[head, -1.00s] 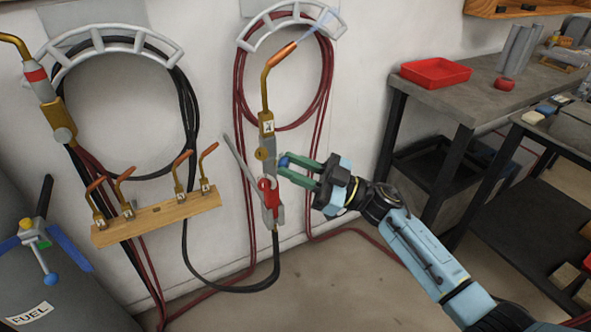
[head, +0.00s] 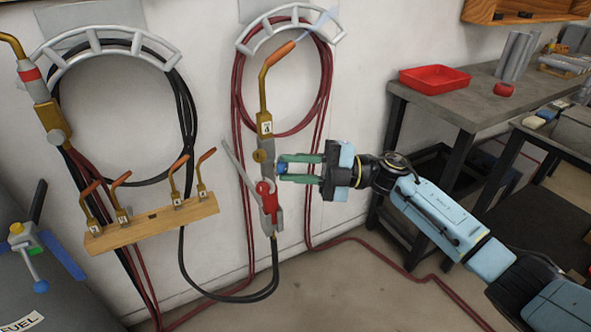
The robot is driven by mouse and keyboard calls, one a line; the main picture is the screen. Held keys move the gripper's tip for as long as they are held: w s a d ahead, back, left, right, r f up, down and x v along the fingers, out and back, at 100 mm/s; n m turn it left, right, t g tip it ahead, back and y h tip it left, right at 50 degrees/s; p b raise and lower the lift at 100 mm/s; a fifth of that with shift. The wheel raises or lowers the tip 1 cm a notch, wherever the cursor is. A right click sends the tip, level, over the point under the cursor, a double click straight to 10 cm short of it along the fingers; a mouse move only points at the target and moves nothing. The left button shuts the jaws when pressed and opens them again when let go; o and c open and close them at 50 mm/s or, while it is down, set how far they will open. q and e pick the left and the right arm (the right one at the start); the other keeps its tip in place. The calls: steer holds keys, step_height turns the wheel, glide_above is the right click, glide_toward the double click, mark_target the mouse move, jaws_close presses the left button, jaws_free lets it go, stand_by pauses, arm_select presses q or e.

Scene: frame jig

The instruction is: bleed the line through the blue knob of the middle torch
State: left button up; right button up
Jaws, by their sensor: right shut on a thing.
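The middle torch (head: 264,124) hangs upright in front of the wall, with a copper tip, a brass neck, a numbered label, a grey lever and a red part (head: 266,195) lower down. Its blue knob (head: 281,167) sticks out to the right, partly hidden by green fingers. My right gripper (head: 283,168) comes in from the right and is shut on the blue knob, one finger above it and one below. My left gripper is not in view.
Another torch (head: 38,88) hangs at the left. A wooden rack (head: 150,226) holds several copper tips. A fuel tank (head: 30,295) with a valve stands at lower left. A bench with a red tray (head: 434,79) stands at right. Hoses run along the floor.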

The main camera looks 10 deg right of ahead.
steer(key=n+h, duration=0.1)
steer(key=n, duration=0.2)
steer(key=shift+r+n, duration=0.1)
steer(key=shift+n, duration=0.2)
steer(key=shift+r+n+h, duration=0.1)
steer(key=shift+n+h, duration=0.4)
steer(key=shift+n, duration=0.6)
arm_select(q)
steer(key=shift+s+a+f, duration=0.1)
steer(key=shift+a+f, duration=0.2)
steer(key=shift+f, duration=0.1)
arm_select(e)
steer(key=shift+n, duration=0.4)
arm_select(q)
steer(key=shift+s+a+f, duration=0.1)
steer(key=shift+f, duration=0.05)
arm_select(e)
steer(key=o, duration=1)
arm_select(q)
steer(key=shift+p, duration=0.3)
arm_select(e)
steer(key=shift+d, duration=0.1)
